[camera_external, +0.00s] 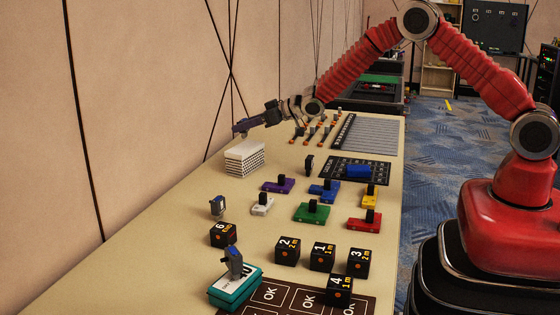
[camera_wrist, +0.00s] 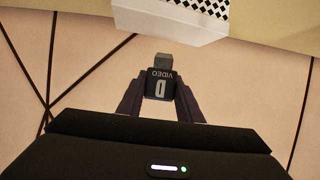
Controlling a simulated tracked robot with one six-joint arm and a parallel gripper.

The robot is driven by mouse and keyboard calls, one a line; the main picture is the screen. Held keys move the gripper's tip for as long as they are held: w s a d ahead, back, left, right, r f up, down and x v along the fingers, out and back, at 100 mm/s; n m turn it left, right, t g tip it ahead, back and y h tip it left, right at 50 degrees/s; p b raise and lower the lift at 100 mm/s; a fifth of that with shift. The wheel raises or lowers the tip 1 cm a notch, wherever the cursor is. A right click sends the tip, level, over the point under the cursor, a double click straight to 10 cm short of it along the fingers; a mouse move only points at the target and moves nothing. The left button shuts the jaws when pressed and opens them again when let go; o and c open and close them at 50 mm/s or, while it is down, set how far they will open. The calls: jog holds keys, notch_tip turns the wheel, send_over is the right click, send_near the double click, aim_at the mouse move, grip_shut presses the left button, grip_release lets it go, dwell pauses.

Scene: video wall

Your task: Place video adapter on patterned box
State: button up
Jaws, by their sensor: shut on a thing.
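The video adapter (camera_wrist: 160,84) is a small black block with a grey end, marked VIDEO and D in the wrist view. My gripper (camera_wrist: 161,90) is shut on it, with one dark finger on each side. In the external view my gripper (camera_external: 240,128) hangs near the wall, above the patterned box (camera_external: 244,160). The adapter is too small to make out there. The box is white with a black pattern on its side and a plain white top. It also shows at the top edge of the wrist view (camera_wrist: 172,18), with a gap in the picture between it and the adapter.
The box stands on a long beige table (camera_external: 150,270) along the panelled wall. Coloured blocks with black knobs, such as the purple one (camera_external: 278,185), and several numbered black cubes (camera_external: 287,251) stand nearer. A teal box (camera_external: 234,290) bears a grey device (camera_external: 234,264).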

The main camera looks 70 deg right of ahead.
aim_at(245, 134)
jog(key=shift+f, duration=1.5)
jog(key=o, duration=1)
jog(key=shift+s, duration=0.1)
jog(key=shift+s+r, duration=0.35)
jog(key=shift+s, duration=0.15)
jog(key=v, duration=1)
jog(key=shift+s, duration=0.35)
